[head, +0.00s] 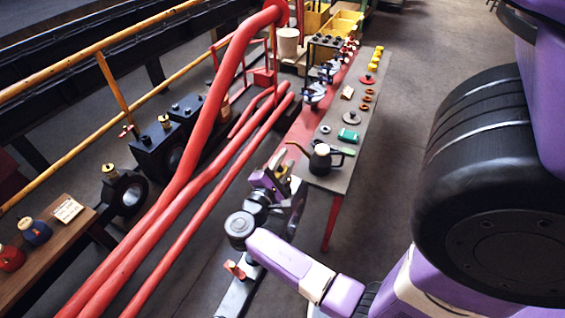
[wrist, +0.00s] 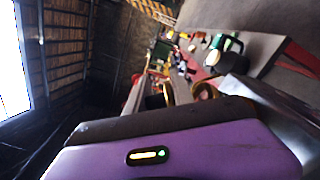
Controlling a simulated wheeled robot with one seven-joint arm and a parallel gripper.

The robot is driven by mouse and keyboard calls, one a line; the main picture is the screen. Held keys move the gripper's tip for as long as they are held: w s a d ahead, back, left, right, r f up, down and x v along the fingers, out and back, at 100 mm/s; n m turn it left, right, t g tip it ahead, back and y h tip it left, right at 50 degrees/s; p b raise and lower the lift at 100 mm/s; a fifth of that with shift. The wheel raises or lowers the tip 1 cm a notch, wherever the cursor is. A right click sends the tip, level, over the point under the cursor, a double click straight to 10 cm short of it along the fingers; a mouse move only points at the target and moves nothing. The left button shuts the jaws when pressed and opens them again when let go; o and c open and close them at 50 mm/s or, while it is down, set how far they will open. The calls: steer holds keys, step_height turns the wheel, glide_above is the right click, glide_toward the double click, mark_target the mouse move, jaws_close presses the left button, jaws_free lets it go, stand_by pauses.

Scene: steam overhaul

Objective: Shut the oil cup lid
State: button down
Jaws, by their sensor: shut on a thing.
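My gripper (head: 279,169) is at the near left end of the narrow workbench, beside the black oil can. Brass-coloured parts (wrist: 204,90) show just past my gripper in the wrist view; they look like the oil cup and its lid. My gripper is shut on a small part there, apparently the lid. The jaws hide most of it, and I cannot tell the lid's angle. Two other brass-topped cups, one nearer (head: 109,169) and one farther (head: 164,121), sit on black blocks at the left.
Long red pipes (head: 190,190) and a yellow rail (head: 95,50) run along the left. The floor right of the bench is clear.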

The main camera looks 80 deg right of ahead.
steer(key=shift+s+a+f+m+b, duration=0.15)
steer(key=shift+f+m+b, duration=0.1)
steer(key=shift+m+b, duration=0.3)
steer(key=shift+s+m, duration=0.15)
steer(key=shift+m, duration=0.4)
stand_by(0.4)
steer(key=c, duration=1.3)
jaws_free()
steer(key=shift+o, duration=0.2)
steer(key=shift+f, duration=0.1)
steer(key=shift+s, duration=0.1)
